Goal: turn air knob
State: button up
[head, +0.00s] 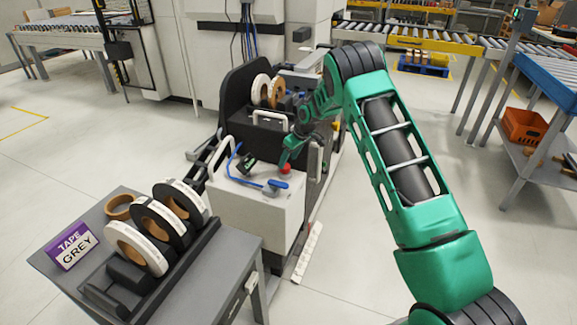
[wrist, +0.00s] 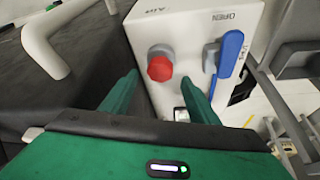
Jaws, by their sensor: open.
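A red knob (wrist: 160,67) on a grey collar stands out from the white box (wrist: 145,25) in the wrist view; a short label above it is hard to read. It also shows as a small red spot (head: 286,169) on the box in the head view. My gripper (wrist: 161,88) is open, its green fingers spread to the left and right of the knob. The knob lies a little beyond the fingertips, and nothing is held. In the head view my gripper (head: 288,156) is just above the red knob.
A blue lever (wrist: 230,53) labelled OPEN sits right of the knob, close to my right finger. A white bar handle (wrist: 45,50) is at the upper left. The tape rack (head: 150,280) with several rolls stands at the head view's front left.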

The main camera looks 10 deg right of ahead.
aim_at(286, 166)
jog(key=shift+x, duration=2)
